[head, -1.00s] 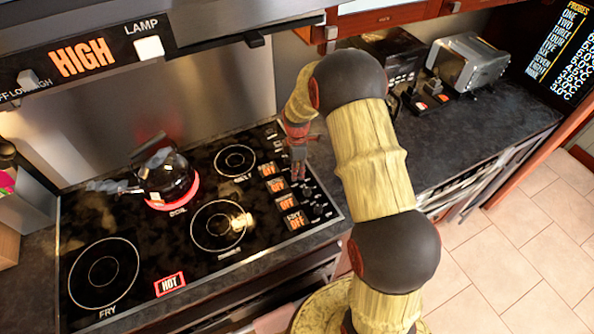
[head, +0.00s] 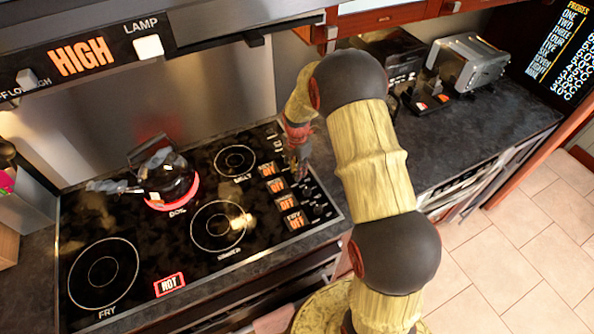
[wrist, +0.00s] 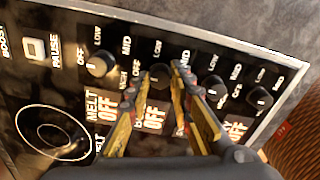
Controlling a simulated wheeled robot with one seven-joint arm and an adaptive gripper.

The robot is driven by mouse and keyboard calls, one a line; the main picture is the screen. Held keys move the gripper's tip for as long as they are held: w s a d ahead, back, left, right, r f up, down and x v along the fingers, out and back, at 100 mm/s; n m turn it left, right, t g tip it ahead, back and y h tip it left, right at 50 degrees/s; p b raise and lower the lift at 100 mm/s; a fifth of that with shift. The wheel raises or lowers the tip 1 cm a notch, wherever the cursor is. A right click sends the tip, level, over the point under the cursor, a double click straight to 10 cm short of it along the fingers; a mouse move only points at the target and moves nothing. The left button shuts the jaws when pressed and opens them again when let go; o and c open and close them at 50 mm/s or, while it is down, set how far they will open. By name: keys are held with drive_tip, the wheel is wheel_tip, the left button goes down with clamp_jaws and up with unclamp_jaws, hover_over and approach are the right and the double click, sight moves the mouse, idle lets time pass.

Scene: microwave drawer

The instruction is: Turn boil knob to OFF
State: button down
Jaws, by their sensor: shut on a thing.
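The boil knob (wrist: 158,76) is a round black knob, second in a row on the cooktop's control panel. In the wrist view my gripper (wrist: 160,70) has a finger on each side of it and is shut on it. The orange display (wrist: 155,115) beside this knob reads OFF; its label is partly hidden by a finger. In the head view my gripper (head: 299,162) reaches down to the panel at the cooktop's right edge, and the knob is hidden there. The boil burner (head: 158,205) glows red under a dark kettle (head: 170,178).
Neighbouring knobs stand close on both sides: the melt knob (wrist: 101,64) to the left and another knob (wrist: 213,91) to the right. A lit HOT sign (head: 170,284) is at the cooktop's front. The range hood (head: 100,60) overhangs the cooktop. Counter (head: 480,135) to the right has bare room.

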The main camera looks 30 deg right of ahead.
drive_tip(key=shift+w+r, duration=0.1)
drive_tip(key=c, duration=1.6)
unclamp_jaws()
drive_tip(key=shift+c, duration=0.2)
drive_tip(key=shift+o, duration=0.3)
wheel_tip(320, 180, up, 12)
